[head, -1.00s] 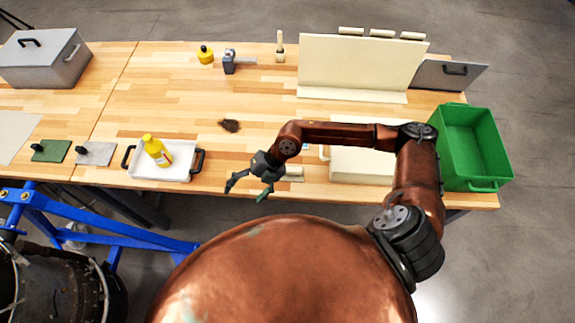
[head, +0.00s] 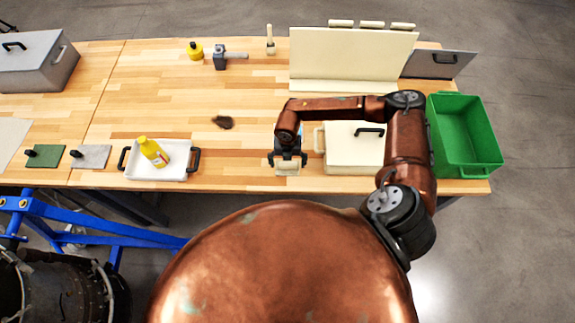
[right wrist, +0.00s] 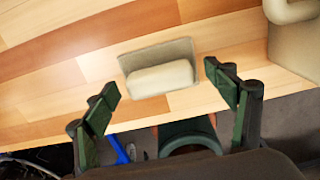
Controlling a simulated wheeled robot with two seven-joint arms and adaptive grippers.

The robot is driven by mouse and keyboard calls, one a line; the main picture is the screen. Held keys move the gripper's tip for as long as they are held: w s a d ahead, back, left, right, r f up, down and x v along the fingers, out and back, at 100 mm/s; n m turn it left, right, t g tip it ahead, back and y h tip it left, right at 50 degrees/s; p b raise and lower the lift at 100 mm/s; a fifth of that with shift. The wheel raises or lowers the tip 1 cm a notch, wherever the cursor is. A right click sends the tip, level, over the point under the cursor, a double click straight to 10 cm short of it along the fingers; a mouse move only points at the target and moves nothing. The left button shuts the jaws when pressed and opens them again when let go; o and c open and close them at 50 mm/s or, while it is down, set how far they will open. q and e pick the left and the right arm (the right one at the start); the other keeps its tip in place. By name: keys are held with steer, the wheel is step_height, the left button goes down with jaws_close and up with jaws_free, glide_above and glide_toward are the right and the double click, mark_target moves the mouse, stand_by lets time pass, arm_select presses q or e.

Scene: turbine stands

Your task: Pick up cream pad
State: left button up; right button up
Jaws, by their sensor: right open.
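The cream pad (right wrist: 160,78), a rounded cream block on a thin grey-beige plate, lies on the wooden table near its front edge. In the head view the pad (head: 287,170) is partly covered by my right gripper (head: 286,159). In the right wrist view my right gripper (right wrist: 162,88) is open, with one green-grey fingertip on either side of the pad. Its jaws are empty, and the pad appears apart from both fingers. My left gripper is not in view.
A cream box (head: 352,152) with a black handle stands just right of the pad, and a green bin (head: 465,135) beyond it. A white tray (head: 158,174) with a yellow bottle (head: 152,152) stands left. The table between tray and pad is mostly clear.

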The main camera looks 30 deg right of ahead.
steer(key=shift+f, duration=0.3)
steer(key=shift+c, duration=0.4)
steer(key=c, duration=1.2)
steer(key=shift+r, duration=0.1)
steer(key=shift+r+b, duration=0.45)
steer(key=shift+r, duration=0.1)
steer(key=s+a+r+b, duration=0.4)
steer(key=s+r+b, duration=0.1)
steer(key=s+r, duration=0.6)
steer(key=shift+s+r, duration=0.4)
steer(key=shift+s, duration=0.85)
steer(key=shift+a, duration=0.1)
